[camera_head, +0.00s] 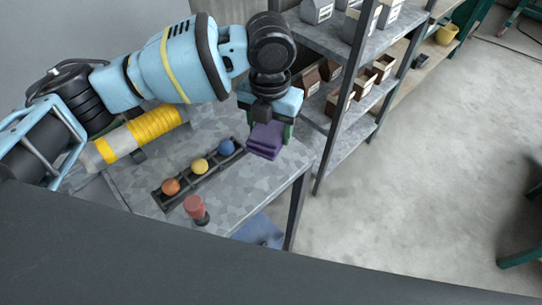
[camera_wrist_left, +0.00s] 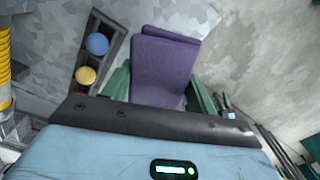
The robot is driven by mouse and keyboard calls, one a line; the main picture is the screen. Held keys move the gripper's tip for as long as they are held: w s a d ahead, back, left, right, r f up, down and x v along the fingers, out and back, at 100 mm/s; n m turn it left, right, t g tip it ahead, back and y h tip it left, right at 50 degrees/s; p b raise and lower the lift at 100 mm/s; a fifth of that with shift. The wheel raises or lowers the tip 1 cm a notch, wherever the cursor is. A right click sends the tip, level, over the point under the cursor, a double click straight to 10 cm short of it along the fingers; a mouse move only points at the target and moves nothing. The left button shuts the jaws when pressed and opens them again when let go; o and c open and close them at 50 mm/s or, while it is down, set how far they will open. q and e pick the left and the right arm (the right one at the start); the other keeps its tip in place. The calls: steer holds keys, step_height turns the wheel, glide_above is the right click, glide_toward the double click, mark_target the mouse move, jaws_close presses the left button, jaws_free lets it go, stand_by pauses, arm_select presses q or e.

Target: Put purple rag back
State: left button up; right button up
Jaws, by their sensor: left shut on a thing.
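The purple rag (camera_head: 265,140) is a folded cloth held in my left gripper (camera_head: 268,127), near the right corner of the grey table (camera_head: 235,196). In the left wrist view the rag (camera_wrist_left: 163,68) sits between the two green fingers of the left gripper (camera_wrist_left: 158,88), which are shut on it. The rag appears to be at or just above the table top; I cannot tell whether it touches. My right gripper is not in view.
A black tray (camera_head: 183,186) holds orange, yellow and blue balls (camera_head: 226,147) on the table. A red-topped item (camera_head: 195,207) stands at the front edge. A yellow-wrapped roll (camera_head: 150,127) lies behind. A metal shelf (camera_head: 345,115) with boxes stands to the right.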

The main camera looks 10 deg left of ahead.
mark_target(270, 164)
arm_select(q)
steer(key=shift+f, duration=4.85)
steer(key=shift+f, duration=0.1)
steer(key=o, duration=0.9)
step_height(270, 164, up, 12)
steer(key=shift+r, duration=0.1)
